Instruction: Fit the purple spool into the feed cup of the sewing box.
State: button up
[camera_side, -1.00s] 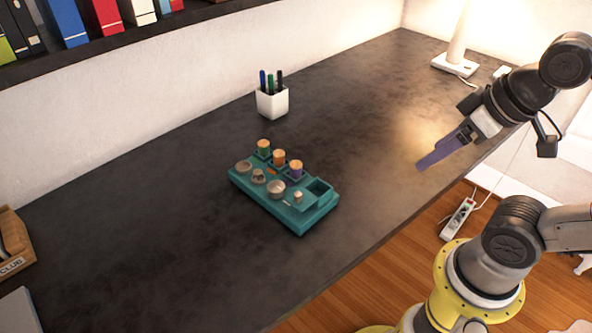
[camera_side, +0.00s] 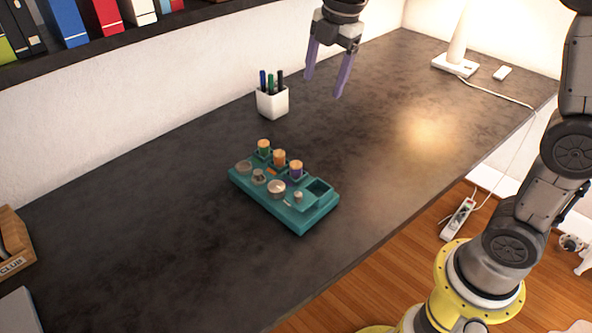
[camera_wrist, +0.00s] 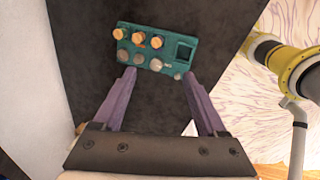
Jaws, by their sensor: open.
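The teal sewing box (camera_side: 268,211) sits on the dark desk; the wrist view shows it from above (camera_wrist: 168,33). The square feed cup (camera_side: 319,188) at the row's end looks empty, also in the wrist view (camera_wrist: 184,52). My gripper (camera_side: 323,86) is open and empty, fingers pointing down, high above the desk and apart from the box.
A white pen cup (camera_side: 272,103) with several pens stands behind the box. Small round pots (camera_side: 276,188) sit in the box's front part. A lamp base (camera_side: 455,65) is at the far right end. The desk around the box is clear.

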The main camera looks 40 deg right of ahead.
jog(key=w+f+g, duration=0.2)
jog(key=w+f, duration=0.4)
jog(key=f, duration=0.2)
send_over(296, 164)
jog(key=shift+n, duration=0.4)
jog(key=f, duration=1)
jog(key=shift+d, duration=0.25)
jog(key=shift+a+f, duration=0.2)
jog(key=shift+f, duration=2.9)
grip_shut()
